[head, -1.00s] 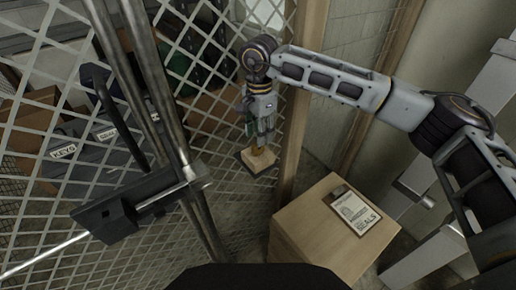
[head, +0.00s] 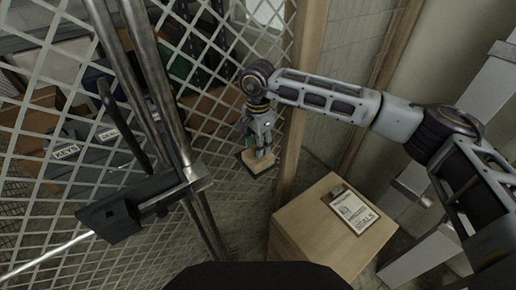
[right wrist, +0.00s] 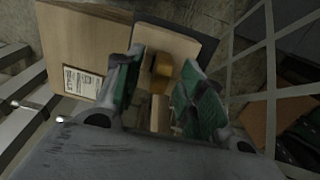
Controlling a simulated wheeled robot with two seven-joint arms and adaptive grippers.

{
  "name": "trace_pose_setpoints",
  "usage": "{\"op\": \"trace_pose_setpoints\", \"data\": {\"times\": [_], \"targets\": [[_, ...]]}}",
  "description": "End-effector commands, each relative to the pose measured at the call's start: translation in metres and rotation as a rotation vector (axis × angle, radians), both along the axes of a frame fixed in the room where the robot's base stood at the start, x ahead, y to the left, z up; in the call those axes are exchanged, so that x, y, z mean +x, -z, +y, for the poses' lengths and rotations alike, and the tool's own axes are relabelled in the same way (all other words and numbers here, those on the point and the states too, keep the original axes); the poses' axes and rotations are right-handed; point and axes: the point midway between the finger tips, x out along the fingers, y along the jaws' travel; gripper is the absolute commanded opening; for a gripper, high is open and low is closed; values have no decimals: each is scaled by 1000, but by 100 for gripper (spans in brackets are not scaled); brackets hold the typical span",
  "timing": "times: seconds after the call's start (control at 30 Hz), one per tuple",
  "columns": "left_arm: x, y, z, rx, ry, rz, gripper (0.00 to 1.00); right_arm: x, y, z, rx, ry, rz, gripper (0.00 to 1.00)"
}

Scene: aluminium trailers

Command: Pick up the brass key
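A small brass-coloured piece (right wrist: 161,72), which I take to be the brass key, shows in the right wrist view between and just beyond my right fingertips. It stands on or above a pale wooden block top with a dark border; its exact shape is blurred. My right gripper (right wrist: 155,88) is open, with green-padded fingers on either side of the piece and a gap to each. In the head view my right gripper (head: 262,144) points down over the small block (head: 258,164) beside the mesh; the key is mostly hidden there. My left gripper is not in view.
A wire mesh fence (head: 60,210) with a dark latch (head: 118,208) and metal posts fills the left. A wooden box (head: 310,225) with a SEALS clipboard (head: 352,210) stands right of the block.

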Motion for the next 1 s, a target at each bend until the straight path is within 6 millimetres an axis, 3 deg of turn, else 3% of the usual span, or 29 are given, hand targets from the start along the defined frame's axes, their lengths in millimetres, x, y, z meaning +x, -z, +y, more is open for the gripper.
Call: {"op": "trace_pose_setpoints", "data": {"times": [0.17,0.6,0.9,1.0], "targets": [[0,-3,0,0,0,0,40,0,9,0,0,0,0,39],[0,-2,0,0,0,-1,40,0,9,0,0,0,0,39],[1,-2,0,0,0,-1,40,0,9,0,1,0,-1,1],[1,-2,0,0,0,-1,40,0,9,0,1,0,-1,0]]}}
